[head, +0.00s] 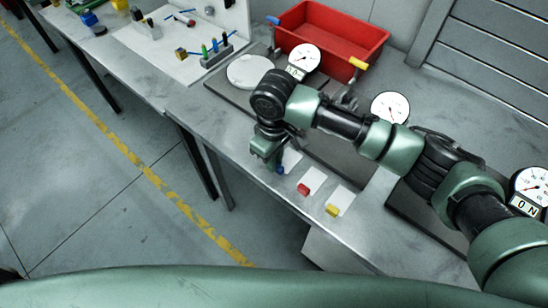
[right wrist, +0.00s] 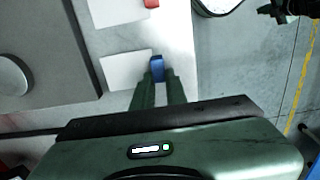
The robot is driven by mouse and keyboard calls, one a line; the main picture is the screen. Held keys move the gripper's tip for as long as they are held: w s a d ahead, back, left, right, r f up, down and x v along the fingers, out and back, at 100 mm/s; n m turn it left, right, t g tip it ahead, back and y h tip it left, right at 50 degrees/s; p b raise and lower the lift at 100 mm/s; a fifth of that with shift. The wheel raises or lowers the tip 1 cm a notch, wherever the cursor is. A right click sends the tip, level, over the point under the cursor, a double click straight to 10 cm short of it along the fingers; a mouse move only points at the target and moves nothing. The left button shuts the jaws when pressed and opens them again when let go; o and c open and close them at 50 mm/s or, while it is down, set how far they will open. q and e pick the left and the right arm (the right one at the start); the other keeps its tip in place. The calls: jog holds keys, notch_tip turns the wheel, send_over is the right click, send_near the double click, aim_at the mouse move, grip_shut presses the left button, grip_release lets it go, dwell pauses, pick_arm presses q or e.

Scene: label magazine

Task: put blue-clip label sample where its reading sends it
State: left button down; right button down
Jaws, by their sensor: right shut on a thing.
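The blue-clip label sample is a white card (right wrist: 127,70) with a blue clip (right wrist: 157,68) at its edge, lying at the front of the grey bench. In the head view the blue clip (head: 280,169) shows just under my right gripper (head: 268,158), and the arm hides part of the card. In the right wrist view my right gripper (right wrist: 156,80) is shut on the blue clip. Two more white cards lie beside it, one with a red clip (head: 304,190) and one with a yellow clip (head: 332,210). My left gripper is not in view.
A red bin (head: 330,45) stands at the back. Dial gauges stand at the back left (head: 305,57), middle (head: 390,107) and far right (head: 530,185); the right one has an "ON" plate. A pale round disc (head: 248,71) lies near the left gauge. Another bench (head: 120,65) holds small parts.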

jog(key=shift+f, duration=0.15)
jog(key=c, duration=1.4)
grip_release()
jog(key=shift+c, duration=0.2)
notch_tip(320, 180, up, 12)
jog(key=b, duration=0.2)
jog(key=shift+r, duration=0.2)
